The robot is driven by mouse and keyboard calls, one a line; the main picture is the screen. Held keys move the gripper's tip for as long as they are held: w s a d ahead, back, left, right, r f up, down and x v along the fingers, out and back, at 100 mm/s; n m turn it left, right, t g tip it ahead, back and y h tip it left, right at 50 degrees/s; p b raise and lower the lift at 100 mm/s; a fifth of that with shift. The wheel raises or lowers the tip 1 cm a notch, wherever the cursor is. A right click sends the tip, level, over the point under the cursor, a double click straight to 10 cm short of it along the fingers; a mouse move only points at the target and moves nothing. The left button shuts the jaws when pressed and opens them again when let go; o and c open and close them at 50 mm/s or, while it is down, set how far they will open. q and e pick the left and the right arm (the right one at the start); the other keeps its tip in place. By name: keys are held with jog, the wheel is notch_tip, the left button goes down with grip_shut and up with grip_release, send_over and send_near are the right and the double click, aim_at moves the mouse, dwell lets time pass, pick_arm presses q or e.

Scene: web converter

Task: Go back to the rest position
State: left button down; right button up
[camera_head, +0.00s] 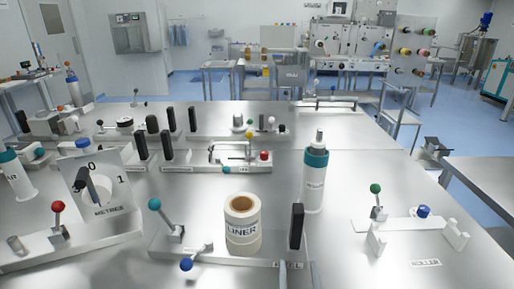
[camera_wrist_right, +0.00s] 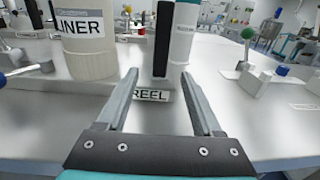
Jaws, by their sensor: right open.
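My right gripper (camera_wrist_right: 158,77) shows in the right wrist view with its two fingers apart and nothing between them. Its fingers point at the REEL label (camera_wrist_right: 152,95) and the foot of the black upright post (camera_wrist_right: 163,40). In the head view only a small grey part of it shows at the bottom edge, by the same black post (camera_head: 296,227). The LINER roll (camera_head: 242,224) stands to the left of the post, apart from the fingers. My left gripper is not in view.
A white bottle with a teal collar (camera_head: 314,180) stands behind the post. The ROLLER fixture (camera_head: 415,224) with a green-knobbed lever is at right. Bare steel tabletop (camera_head: 345,235) lies between post and ROLLER fixture.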

jog(key=shift+s, duration=0.65)
